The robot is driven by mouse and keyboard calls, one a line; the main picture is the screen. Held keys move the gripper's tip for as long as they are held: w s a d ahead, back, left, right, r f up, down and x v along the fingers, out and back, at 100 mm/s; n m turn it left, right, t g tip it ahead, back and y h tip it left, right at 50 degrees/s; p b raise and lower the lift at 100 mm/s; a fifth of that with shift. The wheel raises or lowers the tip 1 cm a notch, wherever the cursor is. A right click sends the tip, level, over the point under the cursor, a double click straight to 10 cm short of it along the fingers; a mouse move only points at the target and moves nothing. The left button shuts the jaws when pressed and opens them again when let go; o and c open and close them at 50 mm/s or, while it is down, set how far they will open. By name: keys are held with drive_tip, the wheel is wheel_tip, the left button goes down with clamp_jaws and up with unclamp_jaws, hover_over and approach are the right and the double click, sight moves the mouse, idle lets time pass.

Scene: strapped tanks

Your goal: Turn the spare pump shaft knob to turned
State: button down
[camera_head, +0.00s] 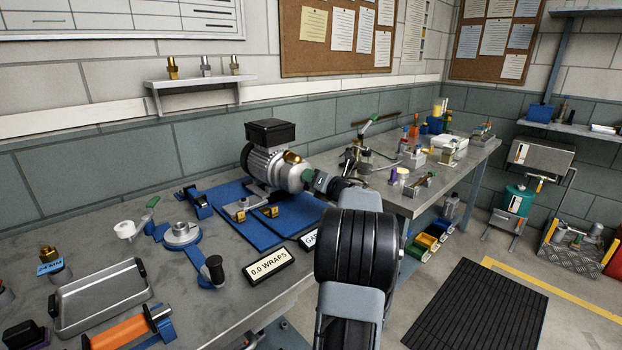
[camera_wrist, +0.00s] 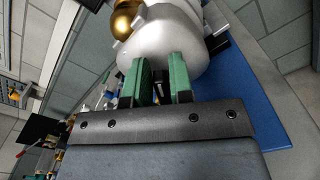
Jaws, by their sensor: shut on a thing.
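The spare pump (camera_head: 268,160) stands on a blue mat on the bench, with a grey finned motor, a black top box and a rounded silver head facing my arm. My gripper (camera_head: 309,179) reaches the silver head from the right. In the wrist view, the two green fingers of my gripper (camera_wrist: 162,80) are close together at the front of the pump's silver head (camera_wrist: 160,45). They are shut on the shaft knob, which is mostly hidden between them. I cannot read the knob's angle.
The blue mat (camera_head: 228,195) also bears small brass-and-metal parts. A "0.0 WRAPS" sign (camera_head: 270,268) stands at the bench front, beside a partly hidden sign. A metal tray (camera_head: 98,298) and an orange roller (camera_head: 120,332) lie at left. A second bench (camera_head: 440,185) with tools is at right.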

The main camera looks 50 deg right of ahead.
drive_tip(key=m, duration=0.2)
drive_tip(key=m+p, duration=0.1)
drive_tip(key=m, duration=0.2)
drive_tip(key=shift+d+f+m, duration=0.3)
drive_tip(key=shift+d, duration=0.05)
drive_tip(key=shift+d+f+m+p, duration=0.1)
drive_tip(key=shift+f+m+p, duration=0.15)
drive_tip(key=shift+m+p, duration=0.7)
drive_tip(key=shift+f+m+p, duration=0.2)
drive_tip(key=shift+m+p, duration=0.05)
drive_tip(key=shift+m, duration=1.4)
drive_tip(key=c, duration=1.1)
unclamp_jaws()
drive_tip(key=shift+o, duration=0.2)
drive_tip(key=s+a, duration=0.1)
drive_tip(key=s, duration=1.3)
drive_tip(key=shift+b, duration=0.3)
drive_tip(key=shift+w, duration=0.1)
